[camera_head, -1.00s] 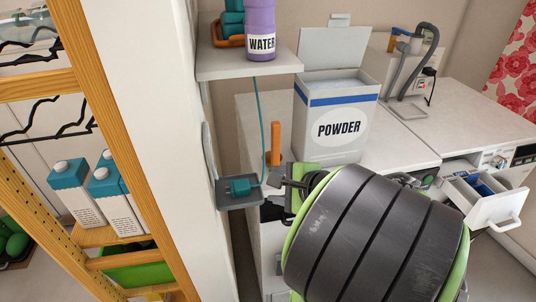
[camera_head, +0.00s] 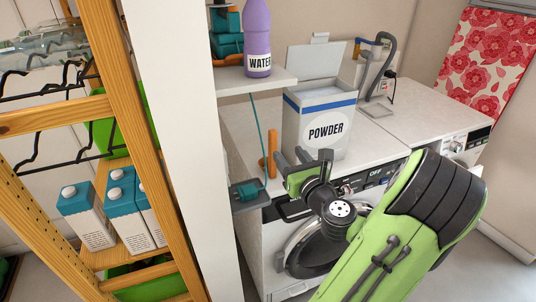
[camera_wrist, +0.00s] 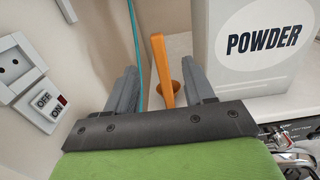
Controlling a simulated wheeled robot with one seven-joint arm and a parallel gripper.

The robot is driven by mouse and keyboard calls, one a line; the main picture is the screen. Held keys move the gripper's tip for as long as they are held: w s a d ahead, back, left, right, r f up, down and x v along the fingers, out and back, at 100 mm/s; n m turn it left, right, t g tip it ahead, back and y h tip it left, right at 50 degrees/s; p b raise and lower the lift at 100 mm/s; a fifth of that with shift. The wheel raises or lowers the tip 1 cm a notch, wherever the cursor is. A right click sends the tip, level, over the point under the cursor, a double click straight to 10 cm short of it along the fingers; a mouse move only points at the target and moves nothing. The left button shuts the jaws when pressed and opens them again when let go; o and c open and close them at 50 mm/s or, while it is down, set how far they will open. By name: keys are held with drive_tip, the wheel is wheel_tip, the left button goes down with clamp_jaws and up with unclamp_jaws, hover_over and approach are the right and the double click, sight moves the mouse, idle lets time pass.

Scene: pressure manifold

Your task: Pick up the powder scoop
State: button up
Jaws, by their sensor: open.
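The powder scoop is the orange tool (camera_head: 272,152) on the white counter, left of the powder box. In the wrist view the scoop (camera_wrist: 160,65) has its long handle standing up and its round cup low on the counter. My gripper (camera_head: 290,160) is just right of and in front of the scoop in the head view. In the wrist view my gripper (camera_wrist: 158,88) is open, and the scoop shows between its two grey fingers, beyond the palm. The cup is partly hidden by the right finger. I cannot see any contact.
The powder box (camera_head: 325,132) stands open close to the right. A wall shelf (camera_head: 245,80) with a purple water bottle (camera_head: 257,40) hangs above left. A teal cable and a switch plate (camera_wrist: 45,103) are on the left. A washing machine (camera_head: 285,235) is below the counter.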

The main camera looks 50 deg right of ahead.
sight(270, 132)
drive_tip(key=p+x, duration=0.3)
drive_tip(key=x, duration=1)
drive_tip(key=shift+a, duration=0.15)
clamp_jaws()
